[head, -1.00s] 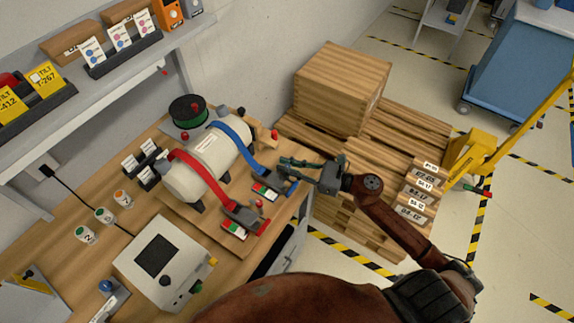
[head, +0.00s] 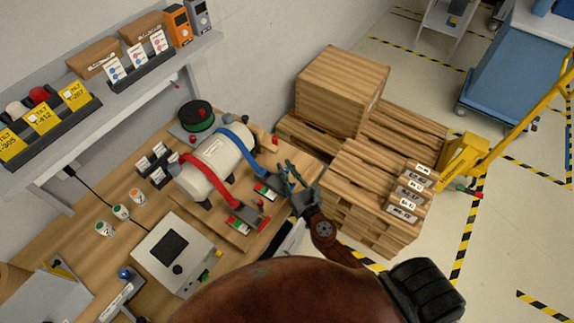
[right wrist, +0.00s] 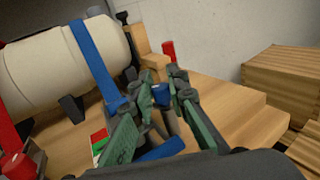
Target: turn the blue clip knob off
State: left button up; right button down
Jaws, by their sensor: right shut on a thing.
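The white cylinder (head: 215,170) lies on the wooden bench with a blue strap (head: 237,140) and a red strap (head: 195,168) over it. The blue strap runs down to the blue clip (head: 283,187), partly hidden by my right gripper (head: 291,172). In the right wrist view, the blue knob (right wrist: 161,95) sits between the green-padded fingers of my right gripper (right wrist: 158,84), which is shut on it. A blue lever part (right wrist: 160,150) shows below the knob. A red-green label (head: 265,191) lies beside the clip. My left gripper is out of view.
The red clip (head: 247,222) stands near the blue one, to its left. A grey box with a screen (head: 176,255) is on the bench. Stacked pallets (head: 380,185) and a wooden crate (head: 342,88) stand to the right of the bench.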

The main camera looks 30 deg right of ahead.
jog(key=m+h+p, duration=0.1)
jog(key=h, duration=0.1)
jog(key=shift+r+m+h, duration=0.15)
jog(key=shift+m+h, duration=0.15)
jog(key=shift+m+g+h+p, duration=0.45)
jog(key=shift+m+h, duration=0.75)
jog(key=shift+h, duration=0.6)
jog(key=shift+g+h, duration=0.25)
jog(key=shift+h, duration=0.05)
jog(key=c, duration=1.8)
grip_release()
jog(key=shift+c, duration=0.2)
